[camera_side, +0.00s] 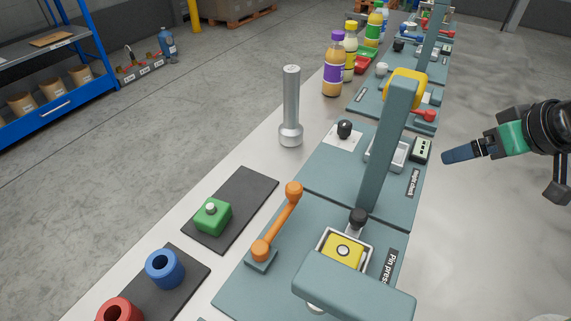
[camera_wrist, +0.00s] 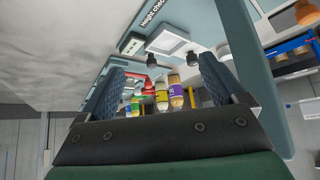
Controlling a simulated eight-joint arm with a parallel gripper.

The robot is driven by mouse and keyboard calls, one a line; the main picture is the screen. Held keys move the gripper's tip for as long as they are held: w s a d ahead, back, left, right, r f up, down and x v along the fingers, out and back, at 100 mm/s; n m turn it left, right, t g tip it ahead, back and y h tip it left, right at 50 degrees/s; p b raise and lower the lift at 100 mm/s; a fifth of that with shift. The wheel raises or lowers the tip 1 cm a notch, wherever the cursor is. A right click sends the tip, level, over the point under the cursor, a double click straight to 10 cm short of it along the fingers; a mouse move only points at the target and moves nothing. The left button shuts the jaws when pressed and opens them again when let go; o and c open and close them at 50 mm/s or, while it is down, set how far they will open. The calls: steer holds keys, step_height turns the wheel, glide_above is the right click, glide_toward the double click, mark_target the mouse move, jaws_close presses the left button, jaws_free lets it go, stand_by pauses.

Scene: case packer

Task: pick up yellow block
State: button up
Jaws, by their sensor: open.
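The yellow block (camera_side: 344,250) sits in a light square holder (camera_side: 325,240) on the station marked "Pin press". It has a round pale and dark centre on top. A grey press arm partly overhangs its near side, and a black knob stands at its far edge. My gripper (camera_side: 449,157) is off to the right of the stations in the side view, well apart from the block and pointing left. In the wrist view my gripper (camera_wrist: 163,66) has its two blue fingers spread, with nothing held between them. I cannot make out the yellow block in the wrist view.
A tall grey column (camera_side: 386,150) rises at the "Height check" station, beyond the press. A green block (camera_side: 212,216), a blue ring (camera_side: 165,269) and a red ring (camera_side: 119,312) lie on dark mats. An orange lever (camera_side: 277,220) stands left of the press. Bottles (camera_side: 333,65) stand farther back.

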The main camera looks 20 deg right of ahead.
steer(key=shift+o, duration=0.2)
steer(key=n+g, duration=0.4)
steer(key=g, duration=0.3)
glide_above(343, 250)
steer(key=f, duration=0.4)
steer(key=shift+w+d+f, duration=0.15)
steer(key=shift+d, duration=0.05)
steer(key=shift+a+f, duration=0.25)
steer(key=shift+f, duration=2.65)
jaws_close()
